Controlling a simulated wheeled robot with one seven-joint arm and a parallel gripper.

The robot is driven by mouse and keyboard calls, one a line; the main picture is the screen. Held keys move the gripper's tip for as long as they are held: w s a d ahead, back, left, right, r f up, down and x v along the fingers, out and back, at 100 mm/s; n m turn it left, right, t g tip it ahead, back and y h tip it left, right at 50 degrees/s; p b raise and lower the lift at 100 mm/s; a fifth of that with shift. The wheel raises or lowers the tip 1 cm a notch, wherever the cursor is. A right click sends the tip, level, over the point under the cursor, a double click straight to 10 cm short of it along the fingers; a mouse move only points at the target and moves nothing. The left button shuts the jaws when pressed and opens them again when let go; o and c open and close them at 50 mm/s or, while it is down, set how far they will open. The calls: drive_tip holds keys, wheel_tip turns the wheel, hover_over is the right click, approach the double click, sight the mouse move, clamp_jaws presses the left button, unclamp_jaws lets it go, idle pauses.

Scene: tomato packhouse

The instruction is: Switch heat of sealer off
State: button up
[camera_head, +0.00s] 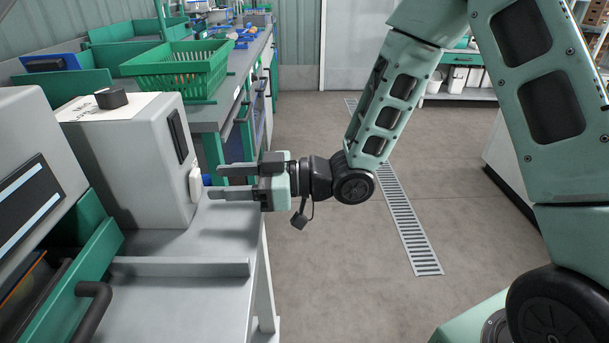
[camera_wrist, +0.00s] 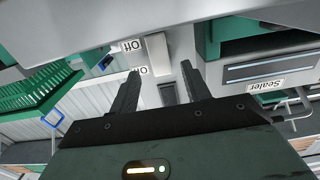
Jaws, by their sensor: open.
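The sealer (camera_head: 35,130) is a grey machine with a dark, light-striped panel and green edges at the left of the head view. In the wrist view a pale block (camera_wrist: 158,55) lies between the fingertips, near upside-down "Off" labels (camera_wrist: 133,46). My gripper (camera_head: 212,181) is open and empty, close to the pale part; contact is unclear.
A grey bench (camera_head: 190,290) with a raised ledge (camera_head: 180,267) lies below my gripper. A green crate (camera_head: 175,65) stands on the bench behind. Open floor with a drain grate (camera_head: 405,220) is to the right.

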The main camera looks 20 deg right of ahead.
drive_tip(key=v, duration=1.4)
drive_tip(key=shift+d, duration=0.25)
drive_tip(key=shift+s, duration=0.1)
drive_tip(key=w+a+f+m+h, duration=0.25)
drive_tip(key=f+h, duration=0.25)
drive_tip(key=h, duration=0.4)
drive_tip(key=s+a+r+m+g+h, duration=0.1)
drive_tip(key=s+r+m+g+h, duration=0.15)
drive_tip(key=s, duration=0.75)
drive_tip(key=s+a+r+m+g+h, duration=0.1)
drive_tip(key=s+g+h, duration=0.25)
drive_tip(key=s, duration=0.55)
wheel_tip(320, 180, up, 15)
drive_tip(key=s+h+p, duration=0.1)
drive_tip(key=p, duration=1.4)
drive_tip(key=shift+s+a+p, duration=0.2)
drive_tip(key=shift+s+p, duration=0.1)
drive_tip(key=shift+p, duration=0.05)
